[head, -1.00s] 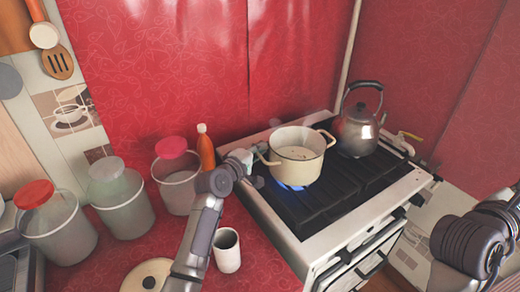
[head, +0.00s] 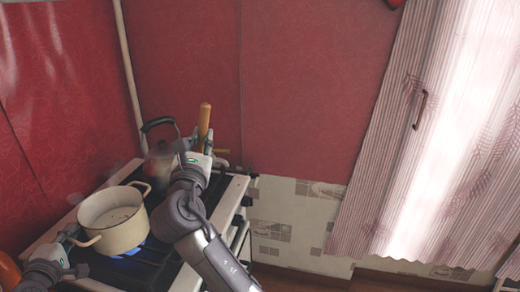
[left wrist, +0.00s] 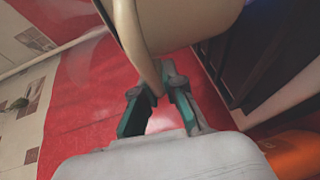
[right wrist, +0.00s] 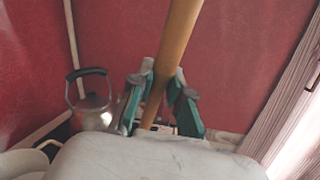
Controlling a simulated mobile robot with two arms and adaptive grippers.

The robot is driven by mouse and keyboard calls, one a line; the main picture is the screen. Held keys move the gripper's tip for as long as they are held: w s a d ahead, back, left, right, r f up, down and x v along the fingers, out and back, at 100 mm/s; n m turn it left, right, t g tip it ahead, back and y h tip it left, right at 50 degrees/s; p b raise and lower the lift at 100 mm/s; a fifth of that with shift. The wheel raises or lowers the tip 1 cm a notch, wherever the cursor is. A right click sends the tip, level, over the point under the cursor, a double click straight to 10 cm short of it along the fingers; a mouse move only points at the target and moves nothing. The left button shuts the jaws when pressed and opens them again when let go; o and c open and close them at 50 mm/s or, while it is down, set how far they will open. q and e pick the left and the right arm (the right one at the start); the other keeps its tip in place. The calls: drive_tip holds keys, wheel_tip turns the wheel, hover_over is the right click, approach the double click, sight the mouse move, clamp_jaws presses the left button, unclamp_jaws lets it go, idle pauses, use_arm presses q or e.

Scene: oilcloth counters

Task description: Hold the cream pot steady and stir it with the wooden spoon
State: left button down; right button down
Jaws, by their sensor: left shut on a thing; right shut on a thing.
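The cream pot (head: 112,222) stands upright on the lit burner at the left in the head view, with pale contents inside. My left gripper (head: 70,238) is shut on its near handle; the left wrist view shows the handle (left wrist: 147,72) between the fingers and the pot wall (left wrist: 185,22) above. My right gripper (head: 203,155) is to the right of the pot, beside the kettle. It is shut on the wooden spoon (head: 204,118), whose shaft (right wrist: 178,42) stands nearly upright, slightly tilted, between the fingers. The spoon's lower end is hidden.
A metal kettle (head: 160,165) with a black handle stands at the back of the stove, close behind my right gripper. A blue flame burns under the pot. Red walls rise behind the stove. A pinkish curtain (head: 385,170) hangs at the right.

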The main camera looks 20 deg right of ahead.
drive_tip(key=w+a+r+n+t+y, duration=0.2)
drive_tip(key=a+y, duration=0.1)
drive_tip(key=a, duration=0.8)
drive_tip(key=w+a+r+n+t+y, duration=0.2)
drive_tip(key=a+n+t+y, duration=0.15)
drive_tip(key=a, duration=0.85)
drive_tip(key=shift+s+d+f, duration=0.9)
drive_tip(key=shift+s+f, duration=1.3)
drive_tip(key=shift+f, duration=0.6)
drive_tip(key=w+a+f, duration=0.1)
drive_tip(key=w+f, duration=0.3)
drive_tip(key=f, duration=0.6)
drive_tip(key=shift+w+a+f+m+g, duration=0.15)
drive_tip(key=shift+a+f+m+g, duration=0.2)
drive_tip(key=shift+a+f+g, duration=0.1)
drive_tip(key=shift+w+d, duration=0.1)
